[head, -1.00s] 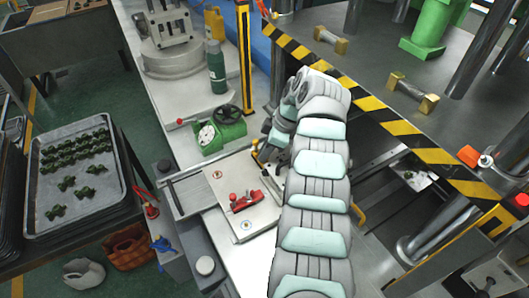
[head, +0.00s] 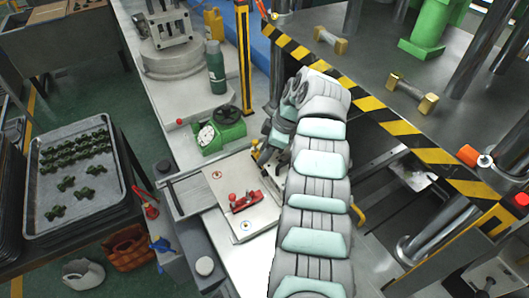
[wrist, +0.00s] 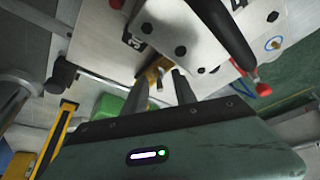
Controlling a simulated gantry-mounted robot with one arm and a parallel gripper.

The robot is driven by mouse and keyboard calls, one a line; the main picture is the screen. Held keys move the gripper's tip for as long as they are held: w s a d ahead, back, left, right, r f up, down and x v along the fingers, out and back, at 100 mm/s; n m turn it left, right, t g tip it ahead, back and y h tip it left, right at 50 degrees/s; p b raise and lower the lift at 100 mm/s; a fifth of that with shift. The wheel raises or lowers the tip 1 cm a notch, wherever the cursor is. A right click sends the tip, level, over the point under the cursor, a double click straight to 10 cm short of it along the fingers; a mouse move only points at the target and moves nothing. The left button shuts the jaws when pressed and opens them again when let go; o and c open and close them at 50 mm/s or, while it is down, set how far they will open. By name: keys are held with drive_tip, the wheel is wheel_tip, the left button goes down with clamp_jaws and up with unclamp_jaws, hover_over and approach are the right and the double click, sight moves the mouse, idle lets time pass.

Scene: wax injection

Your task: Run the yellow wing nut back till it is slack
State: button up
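The yellow wing nut (wrist: 152,76) shows in the wrist view as a small yellow shape beside a light metal plate, at the far end of my fingers. In the head view my gripper (head: 264,157) is low over the plate's edge and largely hidden by my arm.
The mould plate (head: 225,182) carries a red clamp (head: 245,202). A green gauge unit (head: 222,136) with a dark handwheel stands just behind. A black-and-yellow striped press edge (head: 365,102) runs close along the right. A tray of green parts (head: 78,213) stands left.

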drive_tip(key=p+v, duration=0.2)
drive_tip(key=v, duration=0.8)
drive_tip(key=shift+r+p, duration=0.35)
drive_tip(key=shift+p, duration=0.05)
drive_tip(key=shift+d, duration=0.1)
